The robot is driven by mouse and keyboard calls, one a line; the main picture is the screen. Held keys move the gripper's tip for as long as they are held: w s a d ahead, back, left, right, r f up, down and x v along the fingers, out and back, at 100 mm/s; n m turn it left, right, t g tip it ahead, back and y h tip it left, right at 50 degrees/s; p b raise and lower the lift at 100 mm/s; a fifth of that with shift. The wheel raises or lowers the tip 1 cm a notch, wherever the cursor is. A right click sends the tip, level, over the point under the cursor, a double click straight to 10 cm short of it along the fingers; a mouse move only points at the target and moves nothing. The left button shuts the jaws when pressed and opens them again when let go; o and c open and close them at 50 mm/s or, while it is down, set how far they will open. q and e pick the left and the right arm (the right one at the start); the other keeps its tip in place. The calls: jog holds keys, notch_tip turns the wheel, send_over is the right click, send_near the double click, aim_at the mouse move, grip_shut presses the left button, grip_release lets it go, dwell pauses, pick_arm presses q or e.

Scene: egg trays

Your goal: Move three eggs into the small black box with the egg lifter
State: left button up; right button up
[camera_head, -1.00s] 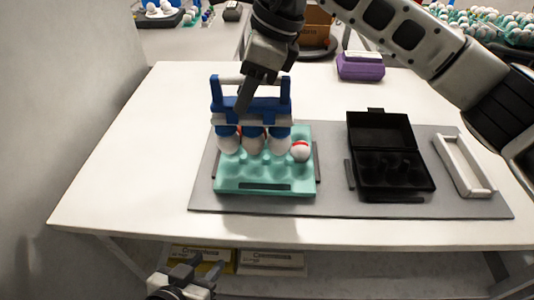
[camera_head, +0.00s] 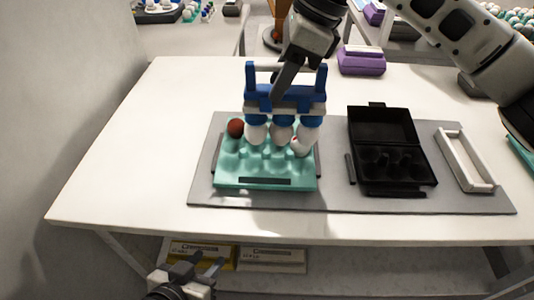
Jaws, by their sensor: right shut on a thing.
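The egg lifter (camera_head: 286,106), blue with a white bar, is over the teal egg tray (camera_head: 265,183). White eggs (camera_head: 256,133) sit under its blue cups, apparently held just above the tray. My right gripper (camera_head: 283,80) is shut on the lifter at its handle. A white egg with a red mark (camera_head: 301,147) is at the tray's right, partly overlapped by the lifter's eggs. A brown egg (camera_head: 235,127) is at the tray's back left. The small black box (camera_head: 397,184) stands open and empty to the right. My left gripper (camera_head: 206,265) is open and empty below the table's front edge.
The tray and box stand on a grey mat (camera_head: 335,190). A white open frame (camera_head: 465,160) lies right of the box. A purple box (camera_head: 361,60) is at the table's back. The table's left side is clear.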

aim_at(320, 76)
jog(key=d, duration=0.4)
jog(key=d+b, duration=0.1)
jog(key=d, duration=0.1)
jog(key=shift+w, duration=0.35)
jog(key=w+d, duration=0.2)
jog(key=d, duration=1.5)
jog(key=shift+d, duration=0.15)
